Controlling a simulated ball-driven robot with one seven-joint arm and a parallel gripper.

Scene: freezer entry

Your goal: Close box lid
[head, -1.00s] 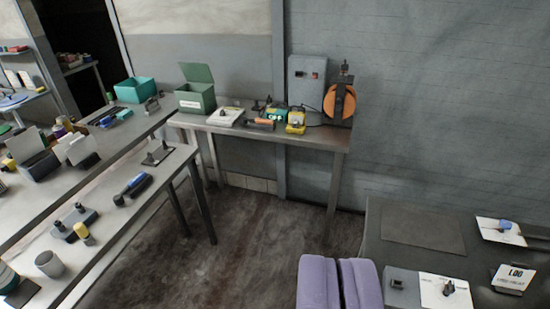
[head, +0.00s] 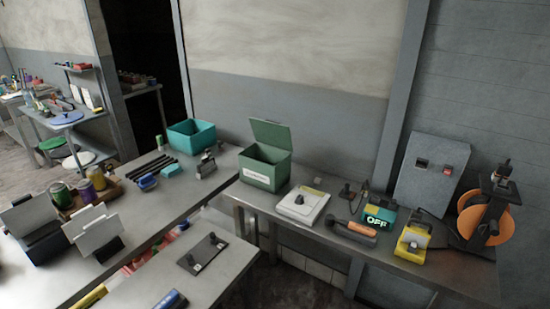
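A green box (head: 264,172) with a pale label on its front stands at the left end of the back table. Its hinged lid (head: 271,134) is open, raised and tilted up along the back edge. The inside of the box shows dark and its contents cannot be made out. My gripper is not in view, so nothing of mine shows near the box.
A teal open bin (head: 191,135) stands to the left on the adjoining table. A white device (head: 302,205) sits right of the box, followed by a teal OFF display (head: 379,218), a yellow device (head: 411,242) and a grey cabinet (head: 431,175). The air above the box looks clear.

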